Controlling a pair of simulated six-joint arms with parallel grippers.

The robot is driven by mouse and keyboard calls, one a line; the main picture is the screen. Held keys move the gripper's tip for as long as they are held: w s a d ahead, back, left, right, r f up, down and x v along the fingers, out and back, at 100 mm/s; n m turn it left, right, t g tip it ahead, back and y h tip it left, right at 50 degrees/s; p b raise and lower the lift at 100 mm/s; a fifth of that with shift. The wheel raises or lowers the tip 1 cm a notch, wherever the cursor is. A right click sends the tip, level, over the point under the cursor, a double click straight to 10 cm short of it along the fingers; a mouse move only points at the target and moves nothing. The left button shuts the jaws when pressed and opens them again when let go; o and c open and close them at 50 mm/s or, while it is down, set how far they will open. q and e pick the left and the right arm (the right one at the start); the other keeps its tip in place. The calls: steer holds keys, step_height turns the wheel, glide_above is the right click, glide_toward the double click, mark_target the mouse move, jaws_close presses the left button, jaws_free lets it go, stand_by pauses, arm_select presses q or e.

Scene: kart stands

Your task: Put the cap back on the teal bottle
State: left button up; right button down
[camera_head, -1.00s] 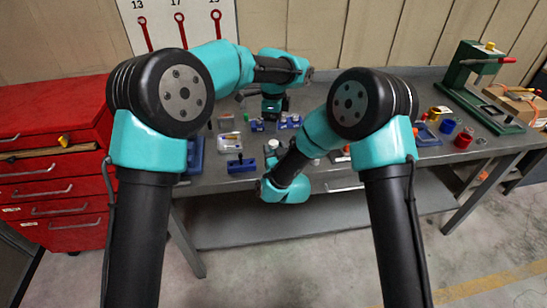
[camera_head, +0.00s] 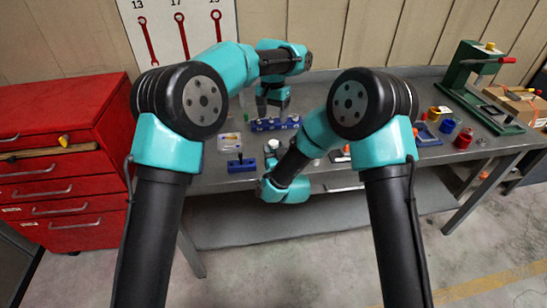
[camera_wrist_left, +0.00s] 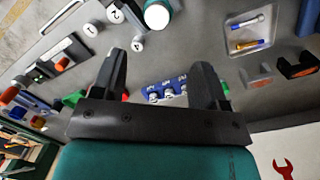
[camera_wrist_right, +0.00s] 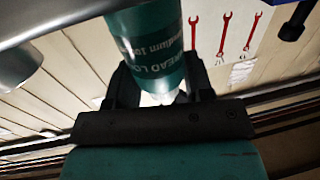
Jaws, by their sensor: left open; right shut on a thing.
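The teal bottle (camera_wrist_right: 150,45) has white lettering and fills the top middle of the right wrist view. My right gripper (camera_wrist_right: 155,85) is shut around it. In the head view a round white top (camera_head: 273,144) shows near my right gripper, whose jaws are hidden there. The left wrist view shows a round white top with teal beside it (camera_wrist_left: 157,16). I cannot tell whether this is a cap or the bare bottle top. My left gripper (camera_head: 273,106) is open and empty, above the bench by the blue rack; its fingers also show in the left wrist view (camera_wrist_left: 160,65). I cannot identify a loose cap.
The blue rack (camera_head: 262,126) holds several silvery pieces. A pale tray (camera_wrist_left: 262,44) holds small parts. A blue block (camera_head: 241,166) stands near the front edge. Numbered light cylinders (camera_wrist_left: 137,43) stand near the bottle. A green press (camera_head: 465,75) and coloured pots (camera_head: 463,138) are at right.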

mark_target(273, 142)
arm_select(q)
steer(key=n, duration=0.8)
steer(key=w+r+n+g, duration=0.1)
steer(key=n, duration=0.8)
steer(key=w+r+n+g, duration=0.1)
steer(key=n, duration=0.7)
steer(key=shift+a+r+n+h, duration=0.15)
steer(key=shift+a+n+h, duration=0.15)
steer(key=shift+n, duration=0.1)
steer(key=x, duration=1.2)
steer(key=shift+s, duration=0.1)
